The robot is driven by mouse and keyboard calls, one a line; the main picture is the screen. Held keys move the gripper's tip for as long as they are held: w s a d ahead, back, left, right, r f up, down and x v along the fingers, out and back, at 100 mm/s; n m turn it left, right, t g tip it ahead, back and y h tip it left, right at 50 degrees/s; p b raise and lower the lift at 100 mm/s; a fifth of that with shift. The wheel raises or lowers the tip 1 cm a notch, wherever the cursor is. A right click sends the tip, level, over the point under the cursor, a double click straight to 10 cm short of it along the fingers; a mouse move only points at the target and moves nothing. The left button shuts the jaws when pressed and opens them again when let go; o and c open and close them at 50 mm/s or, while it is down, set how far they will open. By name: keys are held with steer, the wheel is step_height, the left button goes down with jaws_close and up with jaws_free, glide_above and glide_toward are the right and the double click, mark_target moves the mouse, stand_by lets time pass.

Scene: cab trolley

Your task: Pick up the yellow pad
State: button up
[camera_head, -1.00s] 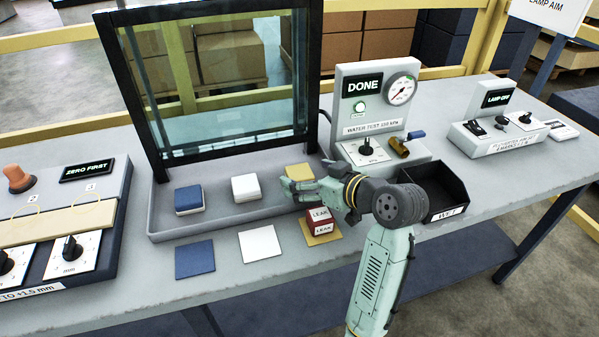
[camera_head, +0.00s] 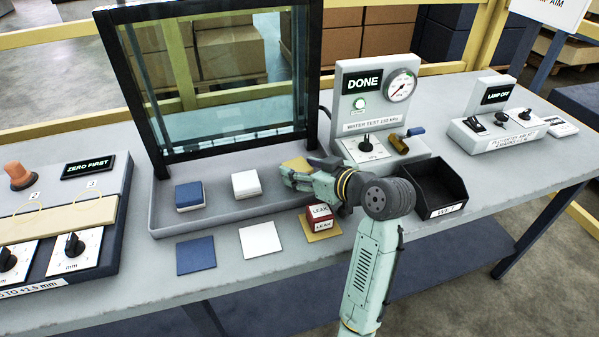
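A yellow pad (camera_head: 297,163) lies in the grey tray (camera_head: 222,216) below the glass frame, partly hidden by my gripper. My gripper (camera_head: 288,178) is over the tray at the near side of the pad, its fingers pointing left. The fingers are small and seen from behind, so I cannot tell whether they are open or touching the pad. A yellow square (camera_head: 323,237) also lies on the bench in front, under a red block marked LEAK (camera_head: 319,217).
A blue block (camera_head: 189,196) and a white block (camera_head: 246,184) stand in the tray left of my gripper. A blue square (camera_head: 196,255) and a white square (camera_head: 260,240) lie in front. A black bin (camera_head: 438,190) and the water test unit (camera_head: 370,105) stand to the right.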

steer(key=c, duration=0.6)
